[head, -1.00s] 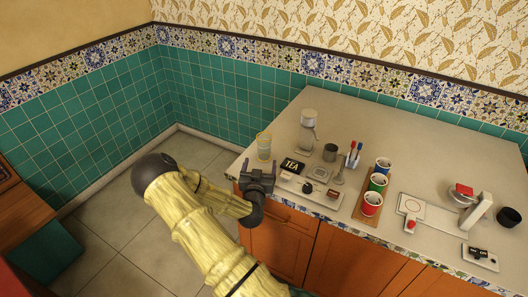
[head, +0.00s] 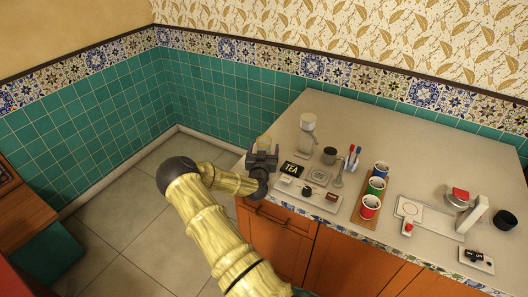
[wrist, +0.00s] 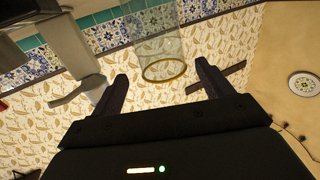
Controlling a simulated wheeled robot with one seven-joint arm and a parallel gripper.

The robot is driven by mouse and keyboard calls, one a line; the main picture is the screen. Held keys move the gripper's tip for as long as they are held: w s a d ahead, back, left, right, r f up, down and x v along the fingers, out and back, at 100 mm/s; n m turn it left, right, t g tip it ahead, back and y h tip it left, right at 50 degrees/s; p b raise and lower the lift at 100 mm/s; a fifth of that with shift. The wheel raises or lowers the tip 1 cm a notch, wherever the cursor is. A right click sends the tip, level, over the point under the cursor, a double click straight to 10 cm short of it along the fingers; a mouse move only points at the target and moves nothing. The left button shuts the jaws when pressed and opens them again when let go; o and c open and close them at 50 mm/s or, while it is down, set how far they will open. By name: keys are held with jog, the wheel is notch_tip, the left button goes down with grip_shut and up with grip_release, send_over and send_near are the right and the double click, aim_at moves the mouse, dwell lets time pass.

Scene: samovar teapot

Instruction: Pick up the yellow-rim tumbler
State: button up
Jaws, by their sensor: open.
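The yellow-rim tumbler (head: 264,142) is clear glass with a yellow rim and stands at the left end of the counter. In the head view my gripper (head: 262,153) hides most of it, and only its upper part shows. In the wrist view the tumbler (wrist: 163,62) appears upside down just beyond the open fingertips (wrist: 160,82), roughly centred between them. My gripper is open and empty. I cannot tell whether any part of the tumbler is between the fingers.
A tall grey dispenser (head: 307,133) stands behind and right of the tumbler. A black TEA sign (head: 291,169), a white tray (head: 308,195) and a dark cup (head: 329,156) are to the right. Several coloured cups stand on a wooden board (head: 367,214). The counter's left edge is close.

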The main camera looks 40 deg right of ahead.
aim_at(265, 137)
jog(key=shift+w+d, duration=0.35)
jog(key=shift+p+x, duration=0.75)
jog(key=shift+x, duration=1.85)
jog(key=shift+w+a+r, duration=0.1)
jog(key=shift+a, duration=0.05)
jog(key=shift+c, duration=0.5)
jog(key=c, duration=1.2)
jog(key=shift+c, duration=0.2)
